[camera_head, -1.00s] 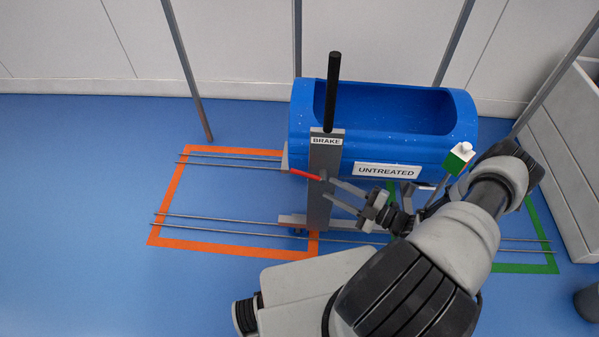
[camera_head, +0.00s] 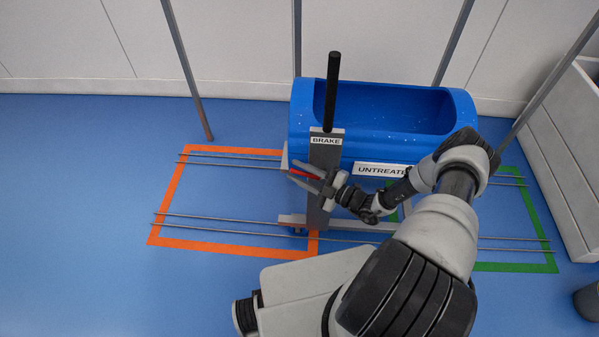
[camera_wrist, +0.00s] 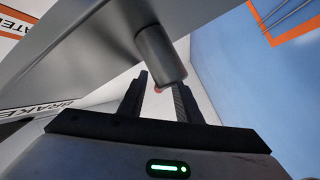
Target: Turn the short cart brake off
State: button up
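The short cart carries a blue tub (camera_head: 380,145) with a sign reading UNTREATED. Its grey post (camera_head: 325,155) has a BRAKE label and a black upright handle (camera_head: 332,92). The red brake lever (camera_head: 297,175) points left from the post, partly hidden by my gripper (camera_head: 306,177), which is at the front of the post. In the wrist view, my gripper (camera_wrist: 160,98) has its fingers apart. A grey round pivot (camera_wrist: 160,55) lies just ahead of them, with a bit of red (camera_wrist: 158,90) between them. I cannot tell whether the fingers touch the lever.
The cart stands on rails (camera_head: 225,219) running left and right. An orange floor outline (camera_head: 168,205) lies at left, a green one (camera_head: 515,267) at right. Grey slanted poles (camera_head: 187,70) stand behind. A pale bin (camera_head: 565,150) is at right. Floor at left is clear.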

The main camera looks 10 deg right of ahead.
grip_shut()
